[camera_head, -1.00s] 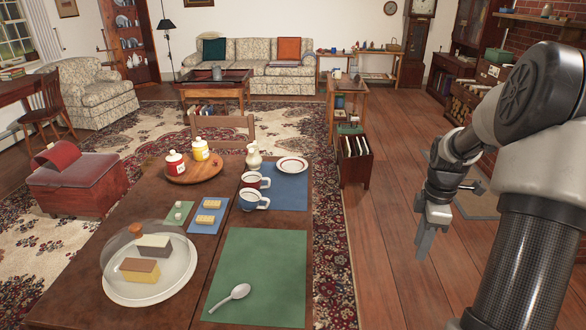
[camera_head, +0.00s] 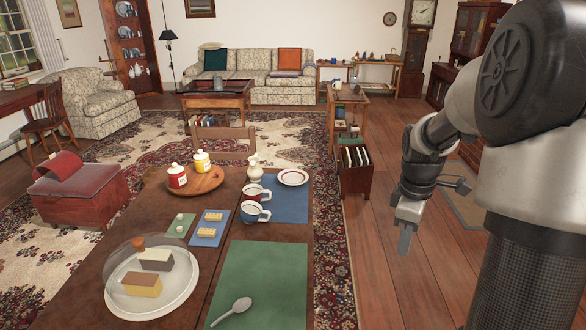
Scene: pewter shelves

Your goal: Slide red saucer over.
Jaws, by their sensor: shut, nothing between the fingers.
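A small white saucer with a red ring (camera_head: 293,177) lies at the far right of the dining table, on the far part of the blue placemat (camera_head: 289,210). A red-and-white cup (camera_head: 255,193) and a blue-and-white cup (camera_head: 254,212) stand just left of and nearer than the saucer. My gripper (camera_head: 404,241) hangs pointing down over the wood floor, to the right of the table and apart from the saucer. It is shut and holds nothing.
A magazine rack (camera_head: 355,184) stands beyond.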

